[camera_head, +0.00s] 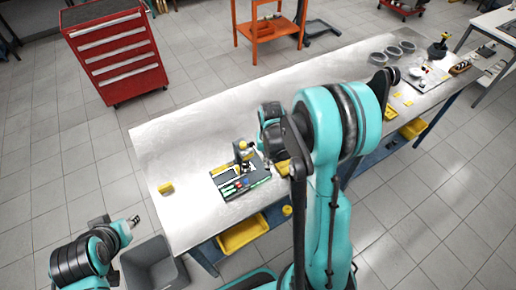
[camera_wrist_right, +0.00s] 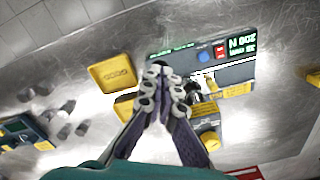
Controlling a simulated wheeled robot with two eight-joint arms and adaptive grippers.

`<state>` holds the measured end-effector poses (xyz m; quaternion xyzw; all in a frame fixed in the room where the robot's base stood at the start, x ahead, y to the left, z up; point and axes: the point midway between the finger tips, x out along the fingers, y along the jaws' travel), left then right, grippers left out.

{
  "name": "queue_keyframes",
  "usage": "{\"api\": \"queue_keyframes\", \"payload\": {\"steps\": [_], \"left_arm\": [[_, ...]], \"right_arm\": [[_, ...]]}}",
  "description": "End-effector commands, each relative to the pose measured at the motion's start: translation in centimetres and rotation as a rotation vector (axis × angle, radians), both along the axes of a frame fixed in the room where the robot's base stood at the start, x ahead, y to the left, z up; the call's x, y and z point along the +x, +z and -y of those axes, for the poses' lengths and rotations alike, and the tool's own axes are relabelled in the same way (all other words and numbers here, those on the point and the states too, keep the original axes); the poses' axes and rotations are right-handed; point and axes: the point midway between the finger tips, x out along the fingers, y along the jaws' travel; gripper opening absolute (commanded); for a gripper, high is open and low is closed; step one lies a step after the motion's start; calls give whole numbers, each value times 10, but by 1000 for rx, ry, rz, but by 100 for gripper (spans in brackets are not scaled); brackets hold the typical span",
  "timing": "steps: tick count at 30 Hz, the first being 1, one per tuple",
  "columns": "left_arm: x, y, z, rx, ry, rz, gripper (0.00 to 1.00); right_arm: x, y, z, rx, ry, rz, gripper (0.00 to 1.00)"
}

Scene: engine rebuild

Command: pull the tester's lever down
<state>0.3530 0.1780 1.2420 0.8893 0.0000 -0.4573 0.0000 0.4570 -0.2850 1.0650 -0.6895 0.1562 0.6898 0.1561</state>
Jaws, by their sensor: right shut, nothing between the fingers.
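The tester (camera_head: 240,178) is a dark panel with green, red and blue marks, lying on the bench, with a dark and yellow upright part (camera_head: 243,153) at its back edge. In the right wrist view the tester (camera_wrist_right: 240,75) shows a lit "200 N" display and yellow and black parts (camera_wrist_right: 203,105) beside my fingers; I cannot tell which is the lever. My right gripper (camera_wrist_right: 164,80) is shut and empty, its fingertips together just beside the tester. In the head view my right arm hides part of that area. My left gripper (camera_head: 132,221) is off the bench at lower left; its opening is too small to judge.
Yellow trays (camera_wrist_right: 112,74) and several grey cylinders (camera_wrist_right: 66,112) lie on the metal bench (camera_head: 180,140). A yellow block (camera_head: 166,188) sits left of the tester. A grey bin (camera_head: 153,262) stands on the floor near my left arm. The bench left of the tester is mostly clear.

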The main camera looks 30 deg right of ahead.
Motion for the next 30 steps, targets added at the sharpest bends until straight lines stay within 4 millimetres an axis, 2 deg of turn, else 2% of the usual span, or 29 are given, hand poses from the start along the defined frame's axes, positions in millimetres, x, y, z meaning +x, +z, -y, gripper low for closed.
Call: {"api": "queue_keyframes", "payload": {"steps": [3,30], "left_arm": [[0,10,0,0,0,0,35],[0,58,0,0,0,0,35]], "right_arm": [[1,13,0,0,0,1,0],[6,88,-1,0,0,0,0]]}}
